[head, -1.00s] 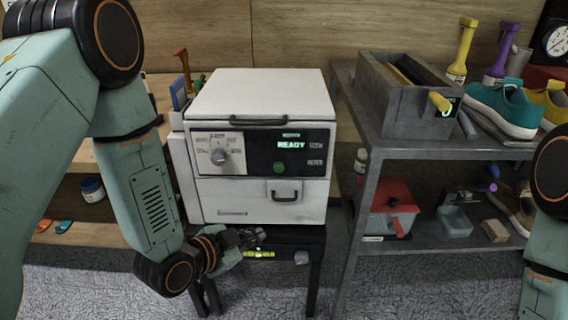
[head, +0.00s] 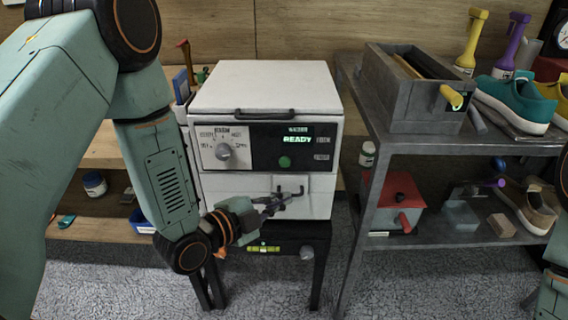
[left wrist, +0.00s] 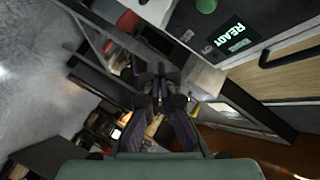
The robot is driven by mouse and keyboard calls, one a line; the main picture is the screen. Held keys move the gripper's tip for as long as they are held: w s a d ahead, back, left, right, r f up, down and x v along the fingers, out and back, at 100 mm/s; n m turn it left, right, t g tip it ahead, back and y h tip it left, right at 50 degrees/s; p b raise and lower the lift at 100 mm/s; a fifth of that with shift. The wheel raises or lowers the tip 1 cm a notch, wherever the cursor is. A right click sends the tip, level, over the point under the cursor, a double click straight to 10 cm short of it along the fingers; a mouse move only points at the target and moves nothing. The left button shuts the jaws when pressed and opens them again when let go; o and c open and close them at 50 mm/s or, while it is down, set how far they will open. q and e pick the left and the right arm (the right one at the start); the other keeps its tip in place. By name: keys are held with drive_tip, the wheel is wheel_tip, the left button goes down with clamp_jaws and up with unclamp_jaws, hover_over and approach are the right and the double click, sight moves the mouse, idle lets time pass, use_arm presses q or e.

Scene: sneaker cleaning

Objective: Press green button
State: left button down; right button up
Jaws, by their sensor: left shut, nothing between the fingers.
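The green button (head: 285,162) is on the black panel on the front of a white machine (head: 265,90), just below the lit READY text. It also shows in the left wrist view as a green disc (left wrist: 206,6) at the top edge. My left gripper (head: 285,196) is shut and empty, in front of the machine's lower drawer near its handle, below the button and apart from it. In the left wrist view its closed fingers (left wrist: 158,78) point away from the camera. My right gripper is out of view; only part of my right arm shows at the right edge.
A dial (head: 223,152) sits left of the panel. The machine stands on a black stand (head: 290,232). A grey shelf (head: 430,146) at right holds a grey box (head: 420,115), bottles, sneakers and a red-lidded box (head: 393,195). A wooden shelf is behind at left.

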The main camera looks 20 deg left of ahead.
sight(285, 162)
use_arm(q)
drive_tip(key=shift+w+a+b, duration=0.2)
drive_tip(key=shift+w+a, duration=0.2)
drive_tip(key=shift+w, duration=1)
drive_tip(key=shift+w+a+b, duration=0.2)
drive_tip(key=shift+w+a, duration=0.15)
drive_tip(key=shift+w, duration=1.05)
drive_tip(key=shift+w+a+b, duration=0.2)
drive_tip(key=shift+w+a, duration=0.2)
drive_tip(key=shift+w, duration=1)
drive_tip(key=shift+r, duration=0.1)
drive_tip(key=shift+w+a, duration=0.1)
drive_tip(key=shift+w, duration=0.25)
drive_tip(key=shift+w+a, duration=0.15)
drive_tip(key=shift+w, duration=0.35)
drive_tip(key=shift+s, duration=0.1)
drive_tip(key=shift+s+d, duration=0.3)
drive_tip(key=shift+s, duration=0.5)
